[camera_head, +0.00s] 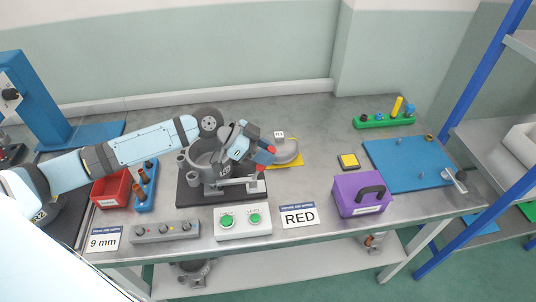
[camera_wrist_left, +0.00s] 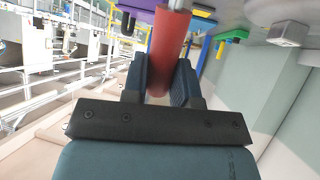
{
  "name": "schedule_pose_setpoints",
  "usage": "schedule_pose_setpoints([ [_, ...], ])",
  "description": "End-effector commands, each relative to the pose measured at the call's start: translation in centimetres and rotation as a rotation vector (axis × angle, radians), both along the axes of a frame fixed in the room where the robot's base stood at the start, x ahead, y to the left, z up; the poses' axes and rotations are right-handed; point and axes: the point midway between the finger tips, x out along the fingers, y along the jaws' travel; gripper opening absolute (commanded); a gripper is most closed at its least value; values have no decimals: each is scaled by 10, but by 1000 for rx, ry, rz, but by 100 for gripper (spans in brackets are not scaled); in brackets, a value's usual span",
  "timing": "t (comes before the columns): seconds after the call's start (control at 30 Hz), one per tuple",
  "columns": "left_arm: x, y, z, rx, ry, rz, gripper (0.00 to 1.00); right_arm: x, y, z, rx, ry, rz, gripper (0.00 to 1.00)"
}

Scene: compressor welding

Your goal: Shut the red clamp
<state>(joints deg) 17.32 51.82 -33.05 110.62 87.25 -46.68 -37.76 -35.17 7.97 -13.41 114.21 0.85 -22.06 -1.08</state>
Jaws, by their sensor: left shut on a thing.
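The red clamp handle (camera_wrist_left: 168,48) sits between the two fingers of my left gripper (camera_wrist_left: 162,82) in the left wrist view. The fingers are shut on it. In the head view the left gripper (camera_head: 262,158) is over the right side of the clamp fixture, with red (camera_head: 270,149) showing at its fingers. The fixture's grey metal base (camera_head: 232,187) stands on a dark plate (camera_head: 190,197), beside a grey cylindrical housing (camera_head: 203,158). My left wrist hides part of the clamp, so its exact position cannot be told. My right gripper is not in view.
A purple case (camera_head: 361,194) is to the right, and a red bin (camera_head: 111,190) is to the left.

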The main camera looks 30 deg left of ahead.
Motion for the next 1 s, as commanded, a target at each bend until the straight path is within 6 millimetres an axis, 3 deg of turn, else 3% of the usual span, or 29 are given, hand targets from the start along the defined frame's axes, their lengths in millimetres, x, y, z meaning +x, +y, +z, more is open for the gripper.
schedule_pose_setpoints([
  [0.3,1,2,3,2,-9,0,0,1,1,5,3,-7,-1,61],
  [0.33,1,2,3,3,-10,1,31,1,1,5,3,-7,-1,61],
  [0.43,1,2,3,3,-8,0,52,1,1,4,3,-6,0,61],
  [0.77,-1,4,3,2,-4,0,52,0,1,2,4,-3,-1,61],
  [1.0,-14,33,21,7,-4,2,52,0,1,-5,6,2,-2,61],
])
